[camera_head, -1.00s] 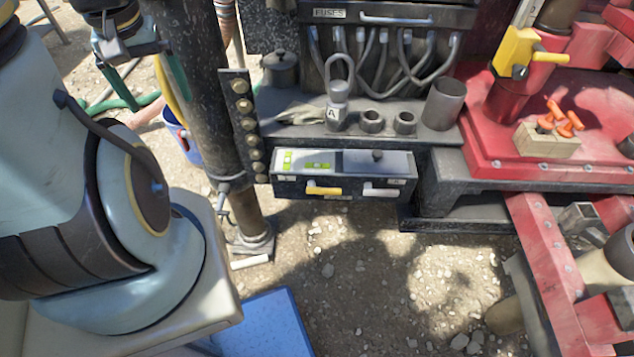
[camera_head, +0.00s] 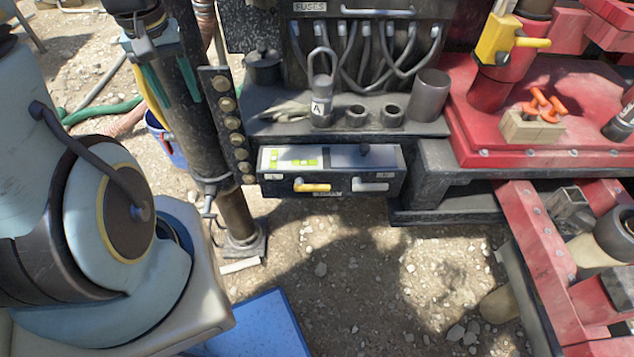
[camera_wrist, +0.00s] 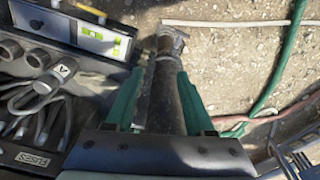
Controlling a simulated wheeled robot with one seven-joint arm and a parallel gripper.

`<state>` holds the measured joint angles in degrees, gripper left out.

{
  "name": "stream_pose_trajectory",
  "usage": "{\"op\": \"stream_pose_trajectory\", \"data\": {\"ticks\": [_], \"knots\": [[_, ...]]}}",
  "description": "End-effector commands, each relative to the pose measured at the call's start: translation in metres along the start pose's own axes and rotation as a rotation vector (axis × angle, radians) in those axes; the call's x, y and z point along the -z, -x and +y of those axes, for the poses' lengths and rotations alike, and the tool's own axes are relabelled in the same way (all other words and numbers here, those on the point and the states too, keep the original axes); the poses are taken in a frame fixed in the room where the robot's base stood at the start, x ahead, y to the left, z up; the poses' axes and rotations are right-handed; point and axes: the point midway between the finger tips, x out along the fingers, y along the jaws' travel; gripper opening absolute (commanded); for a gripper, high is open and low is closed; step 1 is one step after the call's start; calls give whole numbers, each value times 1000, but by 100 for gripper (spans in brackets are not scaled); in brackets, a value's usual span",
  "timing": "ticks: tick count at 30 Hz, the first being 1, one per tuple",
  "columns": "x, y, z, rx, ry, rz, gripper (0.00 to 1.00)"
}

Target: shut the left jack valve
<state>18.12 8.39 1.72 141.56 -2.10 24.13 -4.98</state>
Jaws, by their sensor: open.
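A low black box (camera_head: 228,187) carries two small levers on its front, a yellow lever (camera_head: 312,187) on the left and a pale grey lever (camera_head: 370,187) on the right. Both lie roughly sideways; their labels are too small to read, so I cannot tell for certain which is the left jack valve. My gripper (camera_head: 166,88) is at the upper left, well above and left of the levers. Its green fingers are apart in the wrist view (camera_wrist: 158,118), with a dark post showing between them. I see no contact.
The dark upright post (camera_head: 205,130) stands between my gripper and the box. A shelf above the box holds a metal cup (camera_head: 429,95) and a shackle-topped cylinder (camera_head: 321,100). Another yellow valve handle (camera_head: 530,43) is on the red structure at right. Gravel ground in front is open.

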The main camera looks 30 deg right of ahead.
Motion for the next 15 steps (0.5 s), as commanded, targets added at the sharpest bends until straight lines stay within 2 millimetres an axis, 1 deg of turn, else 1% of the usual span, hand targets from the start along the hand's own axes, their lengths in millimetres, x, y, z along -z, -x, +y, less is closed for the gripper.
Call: {"op": "stream_pose_trajectory", "data": {"ticks": [1, 4, 8, 9, 13, 14, 15], "knots": [[3, -17, 19, -4, -29, -14, 47], [8, -39, 52, -7, -62, -33, 36], [9, -68, 98, -5, -109, -56, 21], [8, -78, 112, -3, -123, -63, 17], [-1, -108, 159, 7, -169, -81, 2], [-4, -115, 169, 10, -181, -84, 0], [-8, -124, 182, 15, -194, -88, 0]]}}
